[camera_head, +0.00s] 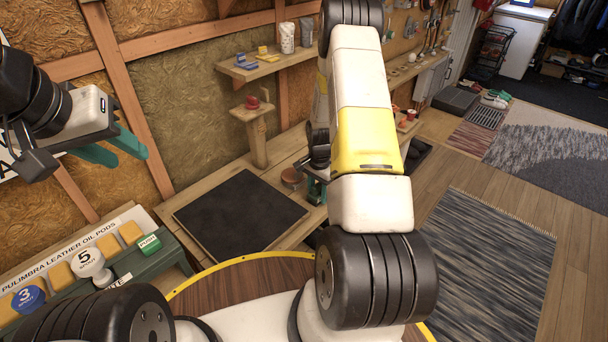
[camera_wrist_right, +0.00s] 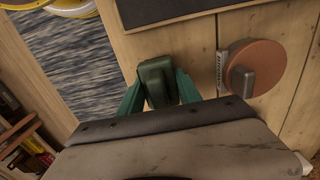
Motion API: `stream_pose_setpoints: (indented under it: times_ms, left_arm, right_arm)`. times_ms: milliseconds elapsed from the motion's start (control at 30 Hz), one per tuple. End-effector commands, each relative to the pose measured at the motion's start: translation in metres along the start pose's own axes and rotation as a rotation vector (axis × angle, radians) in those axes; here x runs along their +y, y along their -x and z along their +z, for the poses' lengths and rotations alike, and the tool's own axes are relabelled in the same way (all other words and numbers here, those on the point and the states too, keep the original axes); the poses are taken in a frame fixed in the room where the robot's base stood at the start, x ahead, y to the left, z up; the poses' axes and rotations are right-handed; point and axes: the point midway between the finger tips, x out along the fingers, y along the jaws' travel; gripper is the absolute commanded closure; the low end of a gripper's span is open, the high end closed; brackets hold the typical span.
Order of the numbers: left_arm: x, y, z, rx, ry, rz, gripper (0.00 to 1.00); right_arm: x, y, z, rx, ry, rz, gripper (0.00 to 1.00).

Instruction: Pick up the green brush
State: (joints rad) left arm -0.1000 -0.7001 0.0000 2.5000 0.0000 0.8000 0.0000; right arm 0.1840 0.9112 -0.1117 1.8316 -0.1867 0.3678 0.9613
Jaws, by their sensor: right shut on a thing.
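The green brush (camera_wrist_right: 155,80) shows in the right wrist view as a dark green block between the two teal fingers of my right gripper (camera_wrist_right: 158,90). The fingers are shut on it, over the wooden bench. I cannot tell whether the brush still touches the wood. In the head view my right gripper (camera_head: 316,188) is mostly behind my own arm, and the brush cannot be made out there. My left gripper (camera_head: 118,150) is open and empty at the left, above the green rack of oil pods.
A round brown object (camera_wrist_right: 255,68) with a grey part lies beside the right gripper; the head view shows it too (camera_head: 292,178). A black mat (camera_head: 240,212) lies bare on the bench (camera_head: 283,240). A wooden post (camera_head: 257,140) and a shelf (camera_head: 265,64) stand behind.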

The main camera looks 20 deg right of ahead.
Motion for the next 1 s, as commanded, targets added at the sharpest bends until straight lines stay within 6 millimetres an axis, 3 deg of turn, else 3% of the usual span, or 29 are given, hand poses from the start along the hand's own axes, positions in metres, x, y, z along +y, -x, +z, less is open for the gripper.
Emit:
stream_pose_setpoints:
  times_ms: [367,600,1000]
  left_arm:
    - [0.000,0.000,0.000,0.000,0.000,0.000,0.64]
    - [0.000,0.000,0.000,0.000,0.000,0.000,0.64]
    - [0.000,0.000,0.000,0.000,0.000,0.000,0.64]
  right_arm:
    - [-0.001,0.007,0.000,0.001,0.000,-0.001,1.00]
    - [-0.001,0.038,-0.001,0.003,0.000,-0.003,1.00]
    - [0.014,0.044,0.090,-0.001,0.005,0.000,1.00]
